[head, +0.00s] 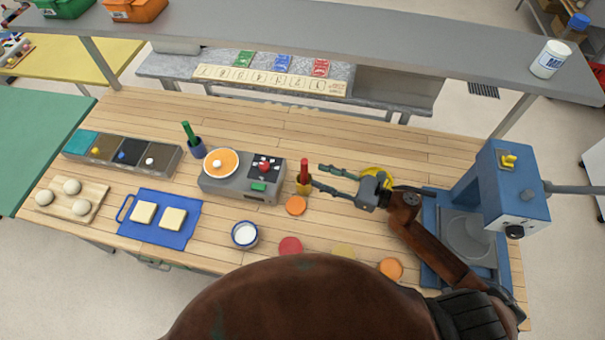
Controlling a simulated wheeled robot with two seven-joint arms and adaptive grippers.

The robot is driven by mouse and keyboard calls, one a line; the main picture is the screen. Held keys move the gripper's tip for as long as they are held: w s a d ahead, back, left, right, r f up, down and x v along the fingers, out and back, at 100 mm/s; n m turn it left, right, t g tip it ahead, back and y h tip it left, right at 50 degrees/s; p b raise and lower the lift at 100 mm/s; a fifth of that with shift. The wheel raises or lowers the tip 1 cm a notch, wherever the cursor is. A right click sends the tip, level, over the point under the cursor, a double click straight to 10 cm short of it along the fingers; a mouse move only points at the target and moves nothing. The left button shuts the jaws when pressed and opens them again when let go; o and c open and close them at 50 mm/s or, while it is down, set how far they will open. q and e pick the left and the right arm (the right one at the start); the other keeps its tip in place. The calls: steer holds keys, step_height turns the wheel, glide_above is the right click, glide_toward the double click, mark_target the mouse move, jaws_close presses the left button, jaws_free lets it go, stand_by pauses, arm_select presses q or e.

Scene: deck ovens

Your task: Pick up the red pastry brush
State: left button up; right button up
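The red pastry brush (304,169) stands upright, handle up, in a small yellow-brown holder (303,188) on the wooden worktop, just right of the grey machine. Its lower end is hidden in the holder. My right gripper (319,176) reaches in from the right with its two fingers spread and pointing left. The fingertips are close to the right side of the brush and holder. Nothing shows between them, and I cannot tell whether a finger touches the brush. My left gripper is not in view.
A grey machine (231,187) with an orange disc stands left of the holder. A green-handled brush (188,133) stands in a dark blue holder behind it. A blue press (505,185) stands at the right. Coloured discs lie in front. A grey shelf (330,35) spans above; the worktop behind is clear.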

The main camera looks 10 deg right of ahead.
mark_target(305, 171)
steer(key=shift+p+x, duration=0.55)
steer(key=shift+x, duration=2.65)
steer(key=shift+s, duration=0.1)
steer(key=shift+c, duration=0.6)
jaws_close()
